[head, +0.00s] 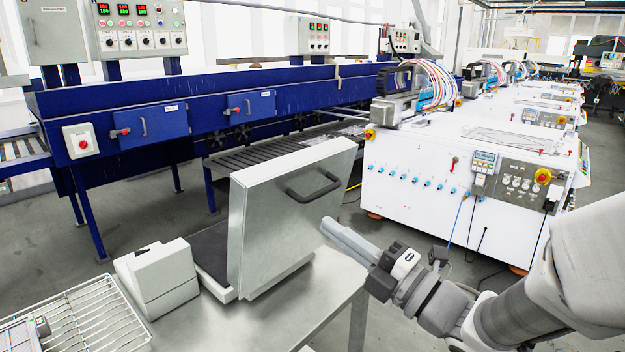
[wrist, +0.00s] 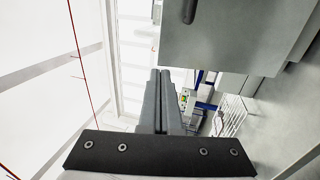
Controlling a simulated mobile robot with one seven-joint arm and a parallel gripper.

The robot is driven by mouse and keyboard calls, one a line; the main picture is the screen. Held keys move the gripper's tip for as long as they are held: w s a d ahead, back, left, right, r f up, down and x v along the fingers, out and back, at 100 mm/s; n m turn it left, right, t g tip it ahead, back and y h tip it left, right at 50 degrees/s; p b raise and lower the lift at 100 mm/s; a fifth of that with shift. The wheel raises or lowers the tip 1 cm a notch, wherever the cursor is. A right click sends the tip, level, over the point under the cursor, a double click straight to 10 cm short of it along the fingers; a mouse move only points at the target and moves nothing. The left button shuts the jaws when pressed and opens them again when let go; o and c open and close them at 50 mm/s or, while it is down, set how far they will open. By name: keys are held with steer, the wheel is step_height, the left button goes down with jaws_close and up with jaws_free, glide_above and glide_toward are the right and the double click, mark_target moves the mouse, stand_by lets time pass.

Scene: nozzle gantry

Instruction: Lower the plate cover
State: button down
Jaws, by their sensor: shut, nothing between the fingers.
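The plate cover (head: 285,215) is a grey metal lid with a dark bar handle (head: 314,188). It stands raised, nearly upright and slightly tilted, at the right edge of a dark flat plate (head: 210,252) on the metal table. My gripper (head: 330,228) is shut and empty, just right of the cover and a little below its handle. In the wrist view the two fingers (wrist: 162,75) lie together, with the cover (wrist: 235,42) at upper right and the handle end (wrist: 189,10) at the top. The exact gap between fingers and cover cannot be told.
A white box-shaped unit (head: 158,278) stands left of the plate, and a wire rack (head: 85,325) lies at the front left. The metal tabletop (head: 285,310) is bare in front of the cover. White machines (head: 430,165) stand behind at the right.

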mark_target(268, 181)
steer(key=p+x, duration=0.5)
steer(key=x, duration=0.8)
steer(key=shift+s, duration=0.1)
